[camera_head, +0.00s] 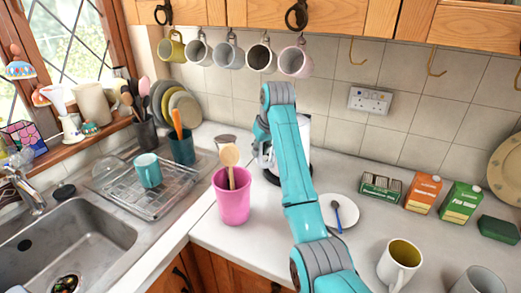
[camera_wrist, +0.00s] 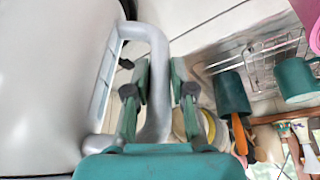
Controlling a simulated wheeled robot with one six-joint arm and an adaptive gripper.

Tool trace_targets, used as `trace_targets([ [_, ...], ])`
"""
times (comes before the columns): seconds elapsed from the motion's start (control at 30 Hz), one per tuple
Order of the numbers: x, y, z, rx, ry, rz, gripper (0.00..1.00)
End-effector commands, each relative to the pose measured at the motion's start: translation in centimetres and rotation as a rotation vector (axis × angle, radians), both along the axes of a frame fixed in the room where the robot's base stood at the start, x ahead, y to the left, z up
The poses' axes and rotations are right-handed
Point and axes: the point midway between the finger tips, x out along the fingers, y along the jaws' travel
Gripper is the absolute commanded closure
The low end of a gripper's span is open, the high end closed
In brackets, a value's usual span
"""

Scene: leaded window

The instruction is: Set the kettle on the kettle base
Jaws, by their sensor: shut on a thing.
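The kettle (camera_wrist: 55,75) is a large pale grey-white body filling the left of the wrist view. Its grey loop handle (camera_wrist: 158,75) runs between the two fingers of my gripper (camera_wrist: 158,92), which is shut on it. In the head view the white kettle (camera_head: 305,132) stands near the back wall, mostly hidden behind my teal arm. A dark base (camera_head: 271,177) shows low at the kettle's foot, partly covered by my arm. I cannot tell whether the kettle rests on it or hangs just above it.
A pink pot (camera_head: 232,203) with a wooden spoon stands left of my arm. A white saucer (camera_head: 326,214) with a blue spoon lies right of it. Several mugs hang above, including a pink one (camera_head: 296,61). A wall socket (camera_head: 370,100) is behind.

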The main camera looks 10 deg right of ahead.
Motion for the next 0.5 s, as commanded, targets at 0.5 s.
trace_targets([
  [0.5,0.09,-0.01,-0.20,0.000,-0.007,0.000,1.00],
])
